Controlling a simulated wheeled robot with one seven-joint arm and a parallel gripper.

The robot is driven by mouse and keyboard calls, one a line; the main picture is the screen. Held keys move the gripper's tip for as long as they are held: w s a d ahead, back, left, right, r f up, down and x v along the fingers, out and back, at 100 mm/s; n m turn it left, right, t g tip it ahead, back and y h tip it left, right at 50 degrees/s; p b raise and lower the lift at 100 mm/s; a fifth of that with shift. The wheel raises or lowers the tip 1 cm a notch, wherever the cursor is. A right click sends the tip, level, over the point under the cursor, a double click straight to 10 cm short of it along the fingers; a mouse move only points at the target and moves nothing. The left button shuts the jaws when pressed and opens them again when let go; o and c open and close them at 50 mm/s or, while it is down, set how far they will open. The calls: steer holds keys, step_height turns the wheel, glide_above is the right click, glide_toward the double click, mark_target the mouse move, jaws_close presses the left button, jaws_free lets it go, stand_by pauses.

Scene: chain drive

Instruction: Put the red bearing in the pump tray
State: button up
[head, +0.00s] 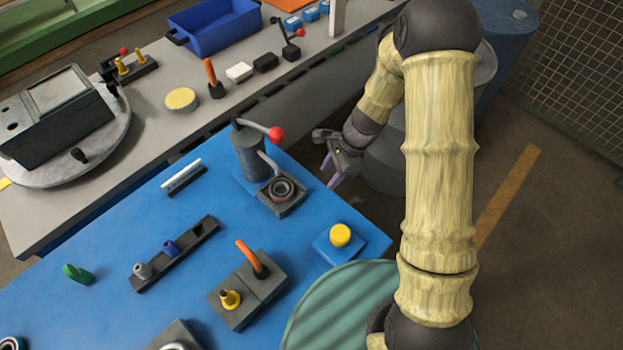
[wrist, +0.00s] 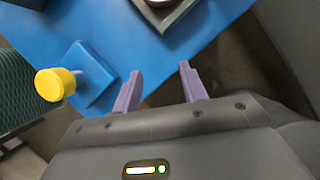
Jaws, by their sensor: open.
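No plainly red bearing shows in the head view. A small square grey tray (head: 290,207) lies at the foot of the hand pump (head: 250,158), with a dark round ring or well in it. The tray (wrist: 150,14) also shows at the top edge of the wrist view, partly cut off, with a dull reddish round part (wrist: 160,2) in it. I cannot tell whether this is the bearing. My gripper (head: 331,172) is open and empty, right of the tray, near the blue table's edge. Its two purple fingers (wrist: 160,70) are apart in the wrist view.
A yellow button (head: 340,235) on a blue base stands near the table's right corner. A grey block with an orange lever (head: 252,262) and a black rack (head: 175,255) stand left. A ring (head: 10,343) is cut off at lower left.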

steer(key=shift+w+d, duration=0.25)
steer(key=shift+d, duration=0.35)
steer(key=s+d+r+n+t+h, duration=0.2)
steer(key=s+d+r+n, duration=0.3)
steer(key=d+r+n, duration=0.1)
steer(key=s+d+r+n+t+h, duration=0.2)
steer(key=s+d+r+n, duration=0.4)
steer(key=r+n, duration=0.2)
steer(key=shift+d+v, duration=0.25)
steer(key=shift+v, duration=0.85)
stand_by(0.6)
